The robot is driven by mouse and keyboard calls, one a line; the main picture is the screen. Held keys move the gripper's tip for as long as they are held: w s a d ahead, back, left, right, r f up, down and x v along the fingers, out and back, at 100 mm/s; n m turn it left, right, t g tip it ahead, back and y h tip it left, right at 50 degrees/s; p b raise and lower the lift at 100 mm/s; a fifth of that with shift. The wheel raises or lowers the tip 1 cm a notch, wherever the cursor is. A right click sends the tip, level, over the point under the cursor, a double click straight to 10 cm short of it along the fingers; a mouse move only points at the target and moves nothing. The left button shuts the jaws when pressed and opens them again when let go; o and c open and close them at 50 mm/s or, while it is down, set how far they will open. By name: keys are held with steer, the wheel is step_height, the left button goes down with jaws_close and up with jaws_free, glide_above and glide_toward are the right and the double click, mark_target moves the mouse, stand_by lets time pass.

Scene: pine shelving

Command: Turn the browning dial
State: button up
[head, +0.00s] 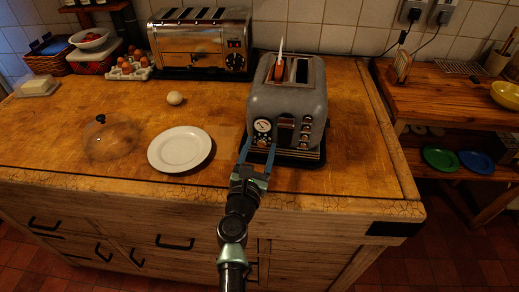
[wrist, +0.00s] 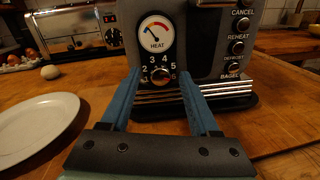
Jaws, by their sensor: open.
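The grey toaster (head: 288,95) stands on the wooden counter, its front panel towards me. The browning dial (wrist: 158,75) is a dark knob ringed by numbers, low on the panel beneath a round gauge (wrist: 156,32) marked HEAT. The dial is small in the head view (head: 263,142). My gripper (wrist: 160,80) is open, with blue fingers apart to the left and right of the dial. The head view also shows my gripper (head: 258,148) at the toaster's lower front left. I cannot tell whether either finger touches the dial.
Buttons marked CANCEL, REHEAT, DEFROST and BAGEL (wrist: 236,46) run down the panel's right side. A white plate (head: 180,148) and a clear dome (head: 112,140) lie to the left. A chrome toaster (head: 200,45) stands behind. The counter's front right is clear.

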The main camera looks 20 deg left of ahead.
steer(key=shift+c, duration=0.3)
jaws_close()
